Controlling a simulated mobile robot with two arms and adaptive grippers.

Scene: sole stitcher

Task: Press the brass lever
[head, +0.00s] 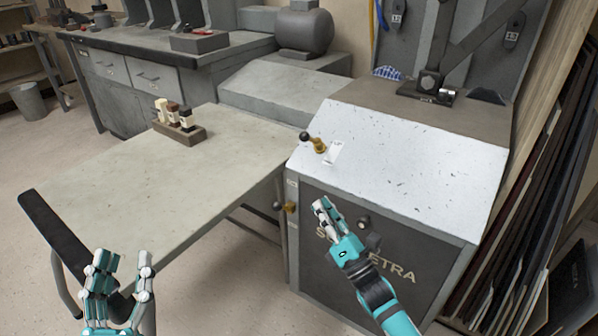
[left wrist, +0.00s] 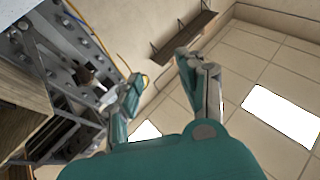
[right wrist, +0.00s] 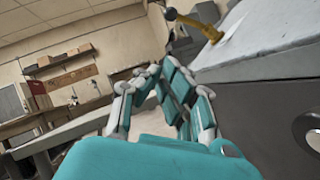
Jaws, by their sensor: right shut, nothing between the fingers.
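The brass lever (head: 317,144) has a dark round knob and sits on the sloped white top of the grey machine, beside a small white label (head: 334,152). It also shows at the top of the right wrist view (right wrist: 192,22). My right gripper (head: 321,205) is shut and empty. It is in front of the machine, below the lever and apart from it. My left gripper (head: 121,262) is open and empty at the lower left in the head view, far from the lever. In the left wrist view its fingers (left wrist: 162,75) stand apart.
The grey machine (head: 400,240) has a dark front with knobs. A flat table (head: 150,190) to its left bears a small block with several stamps (head: 178,122). Leaning boards (head: 550,200) stand at the right.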

